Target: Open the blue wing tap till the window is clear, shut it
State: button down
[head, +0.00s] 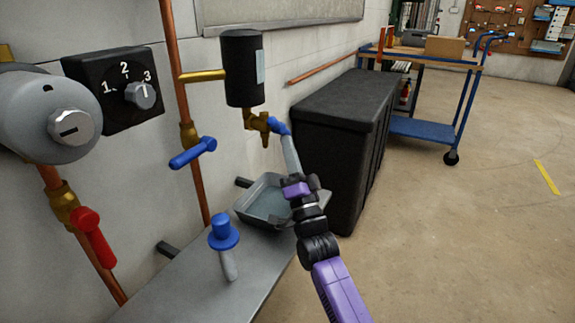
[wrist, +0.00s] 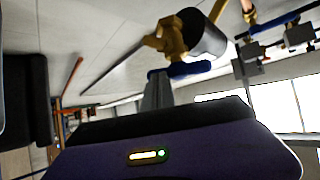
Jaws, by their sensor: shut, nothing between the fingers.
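The blue wing tap (head: 279,126) sits on a brass spout (head: 259,122) under a black cylinder (head: 240,65). A pale grey-blue window (head: 260,66) shows on the cylinder's right side; I cannot tell whether it is clear. My gripper (head: 288,141) is shut and empty, its tip at the blue wing. In the wrist view, my fingers (wrist: 157,90) end just below the blue wing (wrist: 190,69) and the brass body (wrist: 165,40); I cannot tell if they touch. A grey tray (head: 250,193) with liquid-looking contents stands below the spout, partly hidden by my arm.
Another blue lever (head: 193,152) is on the copper pipe (head: 182,90) to the left, and a red lever (head: 95,238) is further left. A blue-capped tool (head: 223,237) stands on the grey shelf (head: 190,290). A black bin (head: 340,130) stands close on the right.

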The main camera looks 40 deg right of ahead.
jog(key=shift+d+f+b, duration=0.15)
jog(key=shift+b, duration=0.6)
jog(key=shift+w+d+r+b, duration=0.25)
jog(key=shift+d+r+b, duration=0.1)
jog(key=shift+d, duration=0.2)
jog(key=shift+w+d+r+b, duration=0.2)
jog(key=shift+d+r, duration=0.1)
jog(key=shift+d, duration=0.2)
jog(key=shift+d+r, duration=0.15)
jog(key=p+v, duration=0.1)
jog(key=v, duration=0.7)
jog(key=shift+p, duration=0.3)
